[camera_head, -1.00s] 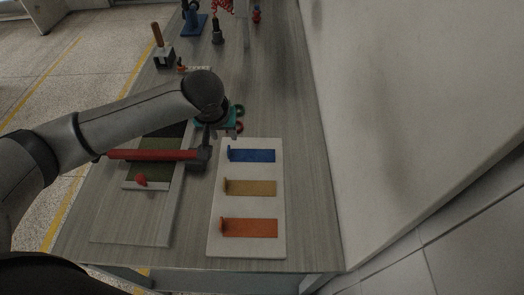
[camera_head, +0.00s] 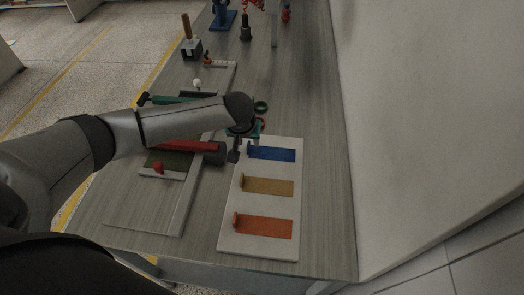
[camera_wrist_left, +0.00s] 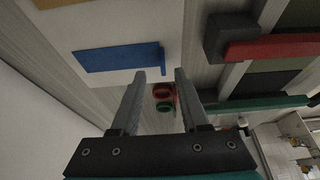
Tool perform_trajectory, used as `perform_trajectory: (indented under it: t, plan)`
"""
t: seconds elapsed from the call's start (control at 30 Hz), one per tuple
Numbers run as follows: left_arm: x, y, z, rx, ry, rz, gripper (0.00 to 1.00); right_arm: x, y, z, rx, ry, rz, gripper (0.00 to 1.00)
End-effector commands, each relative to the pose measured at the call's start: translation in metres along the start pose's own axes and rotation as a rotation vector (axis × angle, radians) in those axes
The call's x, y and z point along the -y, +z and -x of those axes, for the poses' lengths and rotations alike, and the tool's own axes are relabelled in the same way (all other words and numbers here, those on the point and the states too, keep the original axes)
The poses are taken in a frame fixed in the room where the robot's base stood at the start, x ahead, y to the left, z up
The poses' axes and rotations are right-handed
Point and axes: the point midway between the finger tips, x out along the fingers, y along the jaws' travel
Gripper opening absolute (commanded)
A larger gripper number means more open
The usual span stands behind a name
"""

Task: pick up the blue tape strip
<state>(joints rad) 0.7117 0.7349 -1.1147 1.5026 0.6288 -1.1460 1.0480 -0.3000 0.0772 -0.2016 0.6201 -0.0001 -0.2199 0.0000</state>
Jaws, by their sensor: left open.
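The blue tape strip (camera_head: 274,154) lies flat at the far end of a white board (camera_head: 230,236), with a small raised tab at its left end. My left gripper (camera_head: 236,152) is just left of that tab, over the board's edge, partly hidden by its own wrist. In the left wrist view the blue strip (camera_wrist_left: 115,57) is left of the fingers, its tab close to the left fingertip. The gripper (camera_wrist_left: 160,75) is open, with nothing held between its fingers. My right gripper does not show.
A yellow strip (camera_head: 270,186) and an orange strip (camera_head: 264,227) lie on the same board. A red-handled hammer (camera_head: 188,146) and a green-handled one (camera_head: 172,100) lie to the left. Red and green tape rolls (camera_wrist_left: 163,97) are beyond the strip. A wall stands right.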

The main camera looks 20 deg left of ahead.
Motion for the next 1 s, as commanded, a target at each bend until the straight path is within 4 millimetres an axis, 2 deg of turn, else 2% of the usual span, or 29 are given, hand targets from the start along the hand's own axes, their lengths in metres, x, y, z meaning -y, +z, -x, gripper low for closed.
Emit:
perform_trajectory:
  t: [0.1, 0.3, 0.63, 1.0]
  plan:
    - [0.004, -0.003, -0.016, 0.001, -0.002, 0.000, 0.45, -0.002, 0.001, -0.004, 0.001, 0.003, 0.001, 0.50]
    - [0.004, -0.002, -0.036, 0.001, -0.001, 0.000, 0.45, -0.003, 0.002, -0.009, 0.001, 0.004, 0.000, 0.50]
    - [0.004, -0.003, -0.039, 0.000, 0.000, -0.001, 0.45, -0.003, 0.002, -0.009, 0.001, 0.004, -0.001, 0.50]
    - [0.004, -0.003, -0.039, 0.001, 0.000, -0.001, 0.04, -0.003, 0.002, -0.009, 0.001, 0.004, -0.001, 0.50]
